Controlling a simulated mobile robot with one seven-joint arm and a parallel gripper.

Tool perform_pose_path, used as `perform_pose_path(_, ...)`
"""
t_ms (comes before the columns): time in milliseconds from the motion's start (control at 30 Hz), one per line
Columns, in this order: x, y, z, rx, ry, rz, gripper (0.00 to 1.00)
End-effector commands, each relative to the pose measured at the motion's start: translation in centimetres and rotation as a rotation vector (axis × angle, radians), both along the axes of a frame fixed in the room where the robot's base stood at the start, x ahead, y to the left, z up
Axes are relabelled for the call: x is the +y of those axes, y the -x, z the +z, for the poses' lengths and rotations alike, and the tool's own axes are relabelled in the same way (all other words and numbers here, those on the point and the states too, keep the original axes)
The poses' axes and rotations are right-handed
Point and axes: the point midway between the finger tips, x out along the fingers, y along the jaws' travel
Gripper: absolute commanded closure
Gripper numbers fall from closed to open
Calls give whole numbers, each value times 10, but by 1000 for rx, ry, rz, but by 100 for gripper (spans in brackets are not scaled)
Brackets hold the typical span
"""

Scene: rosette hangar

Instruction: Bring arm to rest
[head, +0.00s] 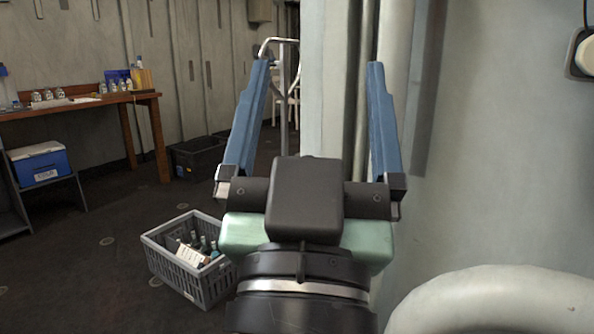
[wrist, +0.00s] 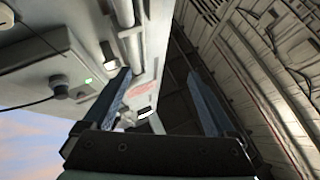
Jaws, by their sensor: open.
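My gripper (head: 314,85) is raised in front of the head camera, its two blue fingers spread wide and pointing up. Nothing is between the fingers, though a pale pillar stands behind the gap. In the wrist view my gripper (wrist: 165,90) also shows both blue fingers apart with no object held. That view looks upward at pale pipes, a white panel and a ribbed dark wall.
A grey crate (head: 205,285) with bottles stands on the floor left of my arm. A wooden table (head: 75,106) with small items is at the far left, near a blue-and-white cooler (head: 38,168). A pale curved wall (head: 500,170) stands close on the right.

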Motion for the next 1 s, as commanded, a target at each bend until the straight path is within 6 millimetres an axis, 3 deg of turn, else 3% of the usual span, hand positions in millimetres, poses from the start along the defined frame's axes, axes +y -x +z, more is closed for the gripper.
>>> perform_pose_path(33,4,15,43,-69,4,33,9)
perform_pose_path(133,14,42,98,-182,20,101,9)
perform_pose_path(367,14,35,160,-155,17,95,9)
perform_pose_path(1000,14,35,358,-152,17,96,9)
